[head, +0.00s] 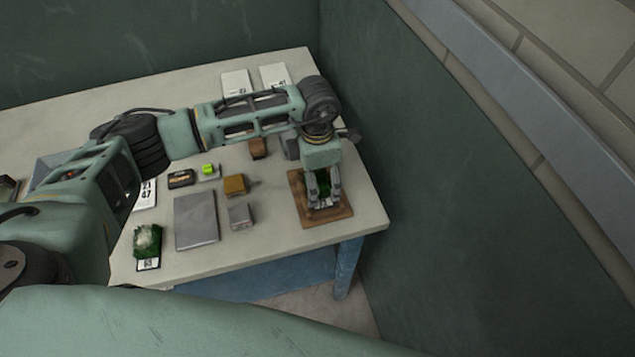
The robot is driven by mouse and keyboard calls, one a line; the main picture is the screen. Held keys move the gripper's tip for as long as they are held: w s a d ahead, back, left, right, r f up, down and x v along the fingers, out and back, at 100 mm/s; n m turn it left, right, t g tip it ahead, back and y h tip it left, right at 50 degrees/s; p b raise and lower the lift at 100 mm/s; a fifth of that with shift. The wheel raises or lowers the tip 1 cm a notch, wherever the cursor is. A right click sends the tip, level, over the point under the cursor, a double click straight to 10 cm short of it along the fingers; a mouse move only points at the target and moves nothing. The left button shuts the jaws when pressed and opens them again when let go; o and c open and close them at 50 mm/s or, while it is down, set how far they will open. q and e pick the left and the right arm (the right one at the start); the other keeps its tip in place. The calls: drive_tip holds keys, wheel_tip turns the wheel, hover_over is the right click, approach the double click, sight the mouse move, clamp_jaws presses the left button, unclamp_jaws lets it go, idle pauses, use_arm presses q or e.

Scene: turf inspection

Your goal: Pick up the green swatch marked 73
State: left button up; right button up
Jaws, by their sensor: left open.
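My left gripper (325,201) points down over a brown wooden board (339,214) at the right end of the table. Its fingers are open, one on each side of a dark green piece (323,188) on the board. The gripper hides most of this piece, and I cannot read a number on it. Another green swatch (147,239), with a pale tuft on top, lies at the table's front left. Its white label is too small to read surely. My right gripper is not in view.
On the table (265,247) are a grey plate (196,220), a grey block (240,215), a tan block (235,185), a small lime-green block (209,170) and white number cards (236,83) at the back. A dark green wall (440,190) stands close to the right.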

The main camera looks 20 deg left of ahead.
use_arm(q)
drive_tip(key=c, duration=0.9)
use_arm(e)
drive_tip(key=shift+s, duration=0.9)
use_arm(q)
drive_tip(key=shift+r, duration=0.1)
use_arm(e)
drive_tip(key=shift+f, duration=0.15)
